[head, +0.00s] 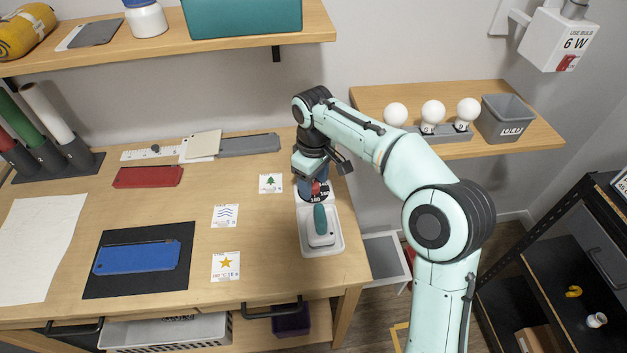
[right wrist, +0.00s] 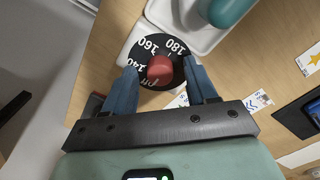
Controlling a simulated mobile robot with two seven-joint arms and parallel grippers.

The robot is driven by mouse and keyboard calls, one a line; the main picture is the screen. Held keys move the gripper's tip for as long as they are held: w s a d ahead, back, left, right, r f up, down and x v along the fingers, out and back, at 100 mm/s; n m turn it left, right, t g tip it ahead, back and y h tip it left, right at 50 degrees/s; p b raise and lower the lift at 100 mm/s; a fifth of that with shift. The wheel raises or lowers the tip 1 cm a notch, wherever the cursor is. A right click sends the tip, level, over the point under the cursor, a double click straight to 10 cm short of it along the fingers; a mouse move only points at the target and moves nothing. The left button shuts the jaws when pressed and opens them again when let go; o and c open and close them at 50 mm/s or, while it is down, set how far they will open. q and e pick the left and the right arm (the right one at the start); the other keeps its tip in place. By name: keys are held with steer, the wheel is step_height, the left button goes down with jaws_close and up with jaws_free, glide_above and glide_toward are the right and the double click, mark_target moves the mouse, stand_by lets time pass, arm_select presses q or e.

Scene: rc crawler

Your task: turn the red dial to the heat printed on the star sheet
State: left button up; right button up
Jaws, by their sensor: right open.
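The red dial (right wrist: 160,70) sits on a black disc printed with "140", "160", "180" and what looks like "OFF"; its pointer direction is hard to tell. In the head view the red dial (head: 316,188) is partly hidden by my right gripper (head: 318,186). My right gripper (right wrist: 160,77) is open, with one blue finger on each side of the dial; contact cannot be told. The star sheet (head: 226,266) lies at the table's front, with a yellow star above small print, perhaps "160 °C 15 s". Its edge also shows in the right wrist view (right wrist: 310,60). My left gripper is out of view.
A teal-handled iron (head: 320,226) rests in a white tray (head: 306,247) just in front of the dial. A wave sheet (head: 225,216) and a tree sheet (head: 271,183) lie to the left. A blue plate on a black mat (head: 105,285) lies further left.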

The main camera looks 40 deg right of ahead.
steer(key=c, duration=1.1)
steer(key=shift+o, duration=0.2)
